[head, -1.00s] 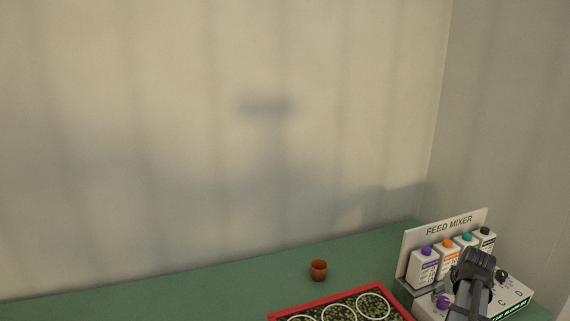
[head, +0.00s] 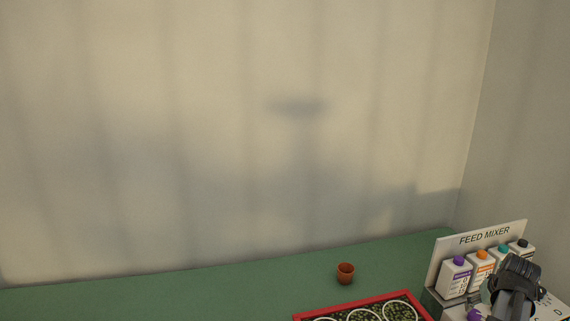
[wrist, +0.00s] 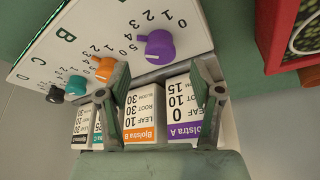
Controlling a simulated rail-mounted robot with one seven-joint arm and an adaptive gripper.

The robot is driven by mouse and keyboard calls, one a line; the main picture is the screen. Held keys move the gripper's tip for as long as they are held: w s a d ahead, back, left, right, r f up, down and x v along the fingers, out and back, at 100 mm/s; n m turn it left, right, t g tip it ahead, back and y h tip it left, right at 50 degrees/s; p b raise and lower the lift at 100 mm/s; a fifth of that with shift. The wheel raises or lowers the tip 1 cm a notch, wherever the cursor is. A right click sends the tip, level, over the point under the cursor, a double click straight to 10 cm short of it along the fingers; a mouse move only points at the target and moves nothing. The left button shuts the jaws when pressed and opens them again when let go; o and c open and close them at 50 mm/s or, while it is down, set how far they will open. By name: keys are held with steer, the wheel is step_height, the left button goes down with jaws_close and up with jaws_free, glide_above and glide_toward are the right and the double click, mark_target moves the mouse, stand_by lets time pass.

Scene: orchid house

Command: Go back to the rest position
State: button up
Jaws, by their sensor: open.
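My gripper (wrist: 160,70) is open and empty in the wrist view. Its two fingers stand apart in front of the feed mixer's white bottles and close to its dial panel. In the head view my arm's end (head: 515,290) is over the feed mixer (head: 484,238) at the lower right and hides part of its panel. The purple knob (wrist: 159,47) lies just ahead of the fingertips. I cannot tell from these views how high the fingers are above the mixer.
Labelled bottles, such as the purple-capped one (head: 456,276), stand in the mixer. A red-rimmed tray (head: 372,299) with round pots lies left of it. A small terracotta pot (head: 345,274) stands on the green bench (head: 220,292), whose left part is clear.

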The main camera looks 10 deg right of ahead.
mark_target(474, 312)
steer(key=v, duration=0.8)
steer(key=x, duration=1.2)
steer(key=shift+a+r+m+h, duration=0.15)
steer(key=shift+m+h, duration=0.25)
steer(key=shift+m, duration=0.6)
steer(key=m+g, duration=0.1)
steer(key=m, duration=0.3)
steer(key=m+g+h, duration=0.1)
steer(key=m, duration=0.1)
steer(key=shift+w+a+m+g+b, duration=0.1)
steer(key=shift+w+m+g+b, duration=0.2)
steer(key=shift+w+m+b, duration=0.1)
steer(key=m+g, duration=0.1)
steer(key=m, duration=0.4)
steer(key=shift+w+g+h, duration=0.2)
steer(key=shift+g+h, duration=0.1)
steer(key=shift+g, duration=0.1)
steer(key=m+g, duration=0.1)
steer(key=m, duration=0.2)
steer(key=shift+w+p, duration=0.1)
steer(key=shift+p, duration=0.2)
steer(key=shift+m+g, duration=0.4)
steer(key=shift+m, duration=0.5)
